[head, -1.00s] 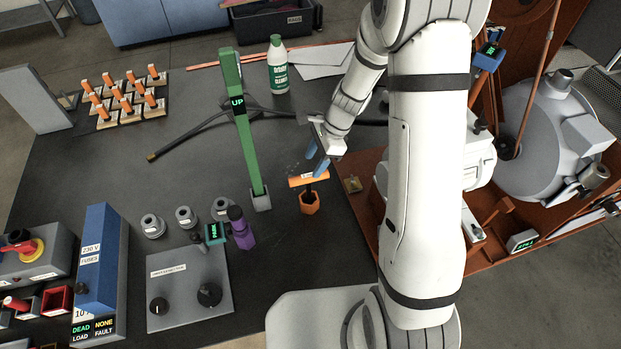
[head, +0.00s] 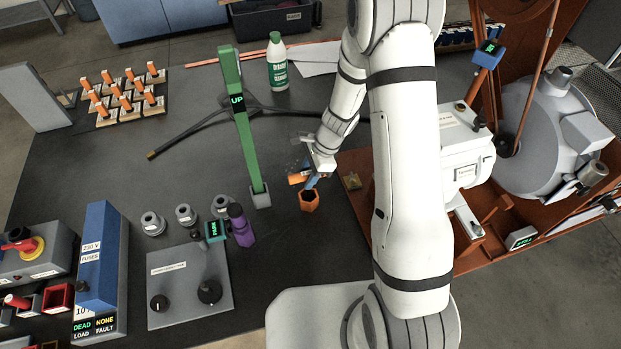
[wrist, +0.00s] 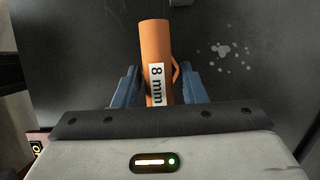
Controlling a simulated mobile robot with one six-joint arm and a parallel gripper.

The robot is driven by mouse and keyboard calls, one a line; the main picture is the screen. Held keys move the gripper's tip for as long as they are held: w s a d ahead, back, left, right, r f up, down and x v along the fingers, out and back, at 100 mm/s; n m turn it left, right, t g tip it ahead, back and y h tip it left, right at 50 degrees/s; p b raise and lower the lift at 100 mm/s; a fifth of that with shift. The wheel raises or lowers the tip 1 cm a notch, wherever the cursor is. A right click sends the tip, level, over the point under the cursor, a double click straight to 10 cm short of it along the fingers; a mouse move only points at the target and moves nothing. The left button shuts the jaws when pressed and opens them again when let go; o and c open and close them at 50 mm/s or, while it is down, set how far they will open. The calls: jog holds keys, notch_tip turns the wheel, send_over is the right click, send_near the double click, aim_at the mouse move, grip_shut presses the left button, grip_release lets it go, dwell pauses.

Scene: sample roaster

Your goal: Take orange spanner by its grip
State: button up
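The orange spanner's round grip (head: 298,178) lies crosswise above a small orange hexagonal piece (head: 309,202) on the dark bench, just right of the green post. In the wrist view the grip (wrist: 155,45) carries an "8 mm" label and runs between my blue fingers. My gripper (head: 313,182) reaches down at the grip and partly hides it in the head view. In the wrist view my gripper (wrist: 160,88) has one finger on each side of the grip. A narrow gap shows on the right, so the fingers look open around it.
The green post (head: 242,130) marked "UP" stands close on the left. A purple-handled item (head: 240,226) is left and nearer. A white bottle (head: 277,62) stands behind. The brown roaster base (head: 352,205) is close on the right.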

grip_shut()
dwell(0.4)
